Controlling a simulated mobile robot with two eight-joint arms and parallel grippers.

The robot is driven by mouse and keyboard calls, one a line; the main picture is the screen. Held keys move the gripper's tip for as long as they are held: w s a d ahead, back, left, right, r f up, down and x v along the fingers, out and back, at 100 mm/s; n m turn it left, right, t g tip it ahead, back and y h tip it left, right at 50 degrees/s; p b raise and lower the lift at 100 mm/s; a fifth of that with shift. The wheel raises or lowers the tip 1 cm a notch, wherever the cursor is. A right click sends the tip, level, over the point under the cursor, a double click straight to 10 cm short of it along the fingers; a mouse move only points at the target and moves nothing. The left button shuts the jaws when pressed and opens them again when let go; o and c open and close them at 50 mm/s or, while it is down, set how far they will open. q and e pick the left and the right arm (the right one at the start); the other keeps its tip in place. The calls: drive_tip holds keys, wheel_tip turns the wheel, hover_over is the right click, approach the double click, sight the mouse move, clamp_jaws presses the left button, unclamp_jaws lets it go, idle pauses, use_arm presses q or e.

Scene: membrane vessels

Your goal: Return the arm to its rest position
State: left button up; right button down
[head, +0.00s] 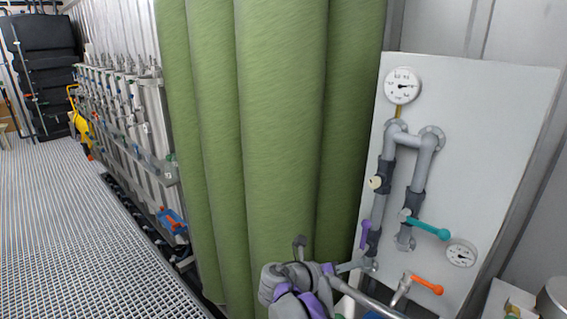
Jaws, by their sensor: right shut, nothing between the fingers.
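My right gripper (300,245) shows at the bottom middle, on the grey and purple end of my right arm. It is shut and empty. It is in front of the lower part of the green curtain (280,120) and left of the white panel (480,130). I cannot tell how far it is from either. My left arm and gripper are not in view.
The panel carries grey pipes (388,165), a pressure gauge (402,86), a teal-handled valve (428,228) and an orange-handled valve (427,285). A row of steel vessels (150,120) lines the left side. The grated floor (60,220) there is clear.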

drive_tip(key=s+d+f+m+g+y+p, duration=0.25)
drive_tip(key=s+m+y+p, duration=0.35)
drive_tip(key=s+m, duration=0.95)
drive_tip(key=s+a+f+m+t+y+p, duration=0.1)
drive_tip(key=s+a+f+m+y+p, duration=0.1)
drive_tip(key=s+a+m+y, duration=0.5)
drive_tip(key=s+f+m, duration=0.1)
drive_tip(key=s+m, duration=0.3)
drive_tip(key=m, duration=0.6)
drive_tip(key=shift+s+y, duration=0.25)
drive_tip(key=shift+y, duration=0.05)
drive_tip(key=shift+t, duration=0.25)
